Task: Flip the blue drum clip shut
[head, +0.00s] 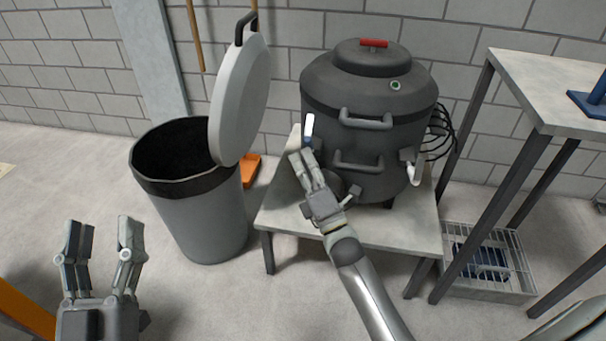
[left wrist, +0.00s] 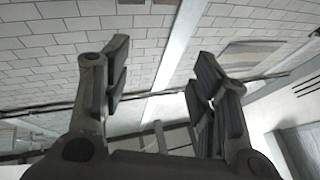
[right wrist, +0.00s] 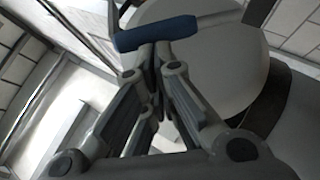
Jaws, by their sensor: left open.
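The dark grey drum (head: 372,100) stands on a low table, its domed lid on top with a red handle (head: 374,43). At its left side is a clip with a pale upper part (head: 309,125) and a blue part (head: 307,141). In the right wrist view a blue bar (right wrist: 156,33) lies across just beyond my fingertips. My right gripper (head: 303,158) is at the drum's left side, fingers together; it also shows in the right wrist view (right wrist: 155,72). Whether it touches the blue bar is unclear. My left gripper (head: 96,235) is open and empty, far left of the drum.
A grey bin (head: 200,215) with its lid (head: 240,100) raised stands left of the low table (head: 385,232). A taller table (head: 550,85) stands at the right, with a wire basket (head: 487,265) below. Floor between the bin and my left gripper is clear.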

